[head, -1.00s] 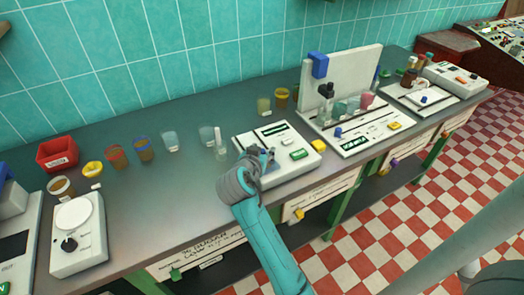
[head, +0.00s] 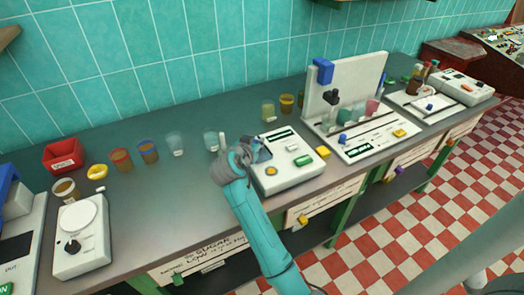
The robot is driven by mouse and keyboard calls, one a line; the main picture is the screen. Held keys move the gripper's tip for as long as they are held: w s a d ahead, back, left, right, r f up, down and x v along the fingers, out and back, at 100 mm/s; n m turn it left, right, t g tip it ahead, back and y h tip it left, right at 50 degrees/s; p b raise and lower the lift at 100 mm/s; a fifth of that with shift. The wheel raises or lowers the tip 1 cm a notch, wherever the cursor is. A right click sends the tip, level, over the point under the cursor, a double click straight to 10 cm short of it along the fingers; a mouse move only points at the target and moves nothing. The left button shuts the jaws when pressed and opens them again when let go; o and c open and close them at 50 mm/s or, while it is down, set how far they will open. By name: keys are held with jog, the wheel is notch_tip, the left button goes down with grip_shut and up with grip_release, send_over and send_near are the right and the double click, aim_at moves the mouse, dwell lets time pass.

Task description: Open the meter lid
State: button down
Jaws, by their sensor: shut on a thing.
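The meter (head: 290,175) is a white box with a sloped top near the front of the grey bench, right of my gripper. A dark strip, a green button and a round yellow-orange spot show on its top. My gripper (head: 258,151) is shut at the meter's left back part, where a small dark grey-blue piece shows at the fingers, seemingly the lid. The fingers and wrist hide most of this piece, so its angle cannot be told.
A clear beaker (head: 211,141) and a white upright tube (head: 222,142) stand close behind my wrist. A white scale (head: 82,236) stands far left.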

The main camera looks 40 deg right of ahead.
jog(key=shift+w+d, duration=0.15)
jog(key=shift+w, duration=0.45)
jog(key=c, duration=1)
grip_release()
jog(key=shift+o, duration=0.2)
jog(key=v, duration=1.2)
jog(key=shift+s, duration=0.15)
